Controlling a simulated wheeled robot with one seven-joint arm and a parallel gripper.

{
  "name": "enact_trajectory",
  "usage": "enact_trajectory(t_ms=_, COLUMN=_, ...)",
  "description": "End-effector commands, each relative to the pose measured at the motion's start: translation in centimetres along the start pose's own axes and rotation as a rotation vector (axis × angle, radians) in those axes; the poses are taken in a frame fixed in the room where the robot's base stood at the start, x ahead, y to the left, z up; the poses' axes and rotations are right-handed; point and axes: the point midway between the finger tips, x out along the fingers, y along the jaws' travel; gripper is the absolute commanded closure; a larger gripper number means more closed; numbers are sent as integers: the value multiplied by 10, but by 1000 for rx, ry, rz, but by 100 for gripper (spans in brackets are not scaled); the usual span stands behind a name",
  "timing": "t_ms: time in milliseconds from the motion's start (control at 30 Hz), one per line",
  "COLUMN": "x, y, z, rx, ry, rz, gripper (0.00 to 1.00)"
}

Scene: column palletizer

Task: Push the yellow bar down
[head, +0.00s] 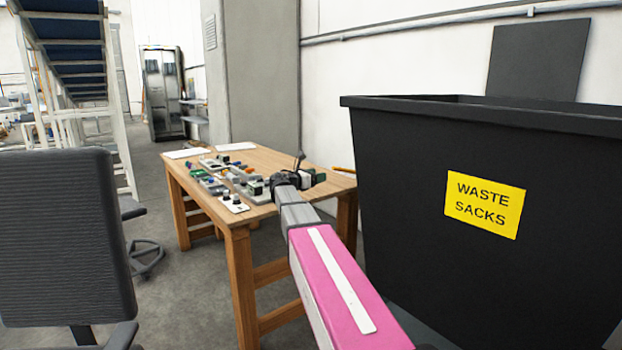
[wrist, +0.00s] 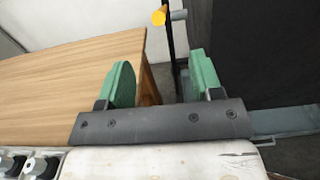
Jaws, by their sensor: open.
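The yellow bar (head: 343,170) shows in the head view as a short yellow-orange strip just right of my gripper, by the table's right edge. In the wrist view a rounded yellow end (wrist: 159,17), apparently the bar's, shows beside a dark upright post, beyond my fingertips and between their lines. My gripper (wrist: 163,78) has two green fingers spread wide with nothing between them. In the head view my gripper (head: 313,178) is over the right part of the table, short of the bar. The rest of the bar and its mount are hidden or too small to tell.
A wooden table (head: 262,157) carries several small fixtures and switches (head: 233,203). A large black waste sacks bin (head: 400,180) stands close on the right of my arm. An office chair (head: 60,230) is at the left. Open floor lies between chair and table.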

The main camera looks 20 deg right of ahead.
Motion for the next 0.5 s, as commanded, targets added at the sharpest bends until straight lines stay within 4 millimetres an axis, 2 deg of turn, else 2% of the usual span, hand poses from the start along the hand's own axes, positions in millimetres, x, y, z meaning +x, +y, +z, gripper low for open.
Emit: enact_trajectory(t_ms=500, x=54, y=1, z=0, rx=1, ry=1, rz=-1, gripper=40)
